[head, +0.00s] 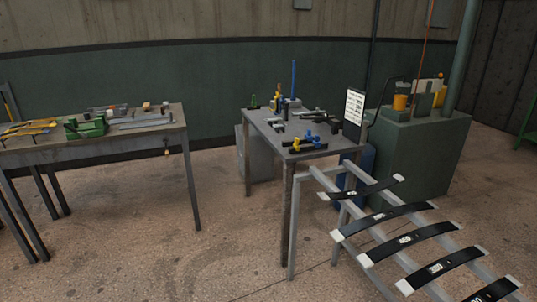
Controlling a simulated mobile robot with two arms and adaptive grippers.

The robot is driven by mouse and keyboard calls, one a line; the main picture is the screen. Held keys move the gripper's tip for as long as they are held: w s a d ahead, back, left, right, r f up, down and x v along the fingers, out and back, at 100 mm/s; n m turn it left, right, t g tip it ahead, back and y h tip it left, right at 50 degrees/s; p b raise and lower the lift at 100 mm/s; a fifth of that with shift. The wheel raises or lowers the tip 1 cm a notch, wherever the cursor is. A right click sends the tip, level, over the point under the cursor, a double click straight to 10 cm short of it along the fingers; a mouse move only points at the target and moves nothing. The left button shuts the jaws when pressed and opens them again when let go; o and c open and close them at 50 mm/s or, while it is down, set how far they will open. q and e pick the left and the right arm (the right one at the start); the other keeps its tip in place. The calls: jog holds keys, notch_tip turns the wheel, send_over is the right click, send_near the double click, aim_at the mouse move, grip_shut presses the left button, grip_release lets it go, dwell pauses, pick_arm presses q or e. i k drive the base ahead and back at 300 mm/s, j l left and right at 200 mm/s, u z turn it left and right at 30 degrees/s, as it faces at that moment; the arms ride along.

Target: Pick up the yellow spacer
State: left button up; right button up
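I cannot tell for sure which thing is the yellow spacer. A dark bar with yellow parts at its ends (293,151) lies at the front edge of the middle table (275,133), beside a small blue part (309,136). A small yellow upright thing (279,89) stands at the back of the same table. Long yellow tools (35,127) lie on the left bench. All are small and far off in the head view. Neither of my grippers is in view.
A sloping rack (318,182) with several dark curved leaf springs (413,238) stands at the front right. A green machine block (415,155) stands behind it. The left bench (160,128) holds a green vise (90,127). The floor between bench and table is clear.

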aim_at(296, 144)
jog(key=i+j+z, duration=0.45)
jog(key=z, duration=0.25)
jog(key=i+j+z, duration=0.1)
jog(key=z, duration=0.25)
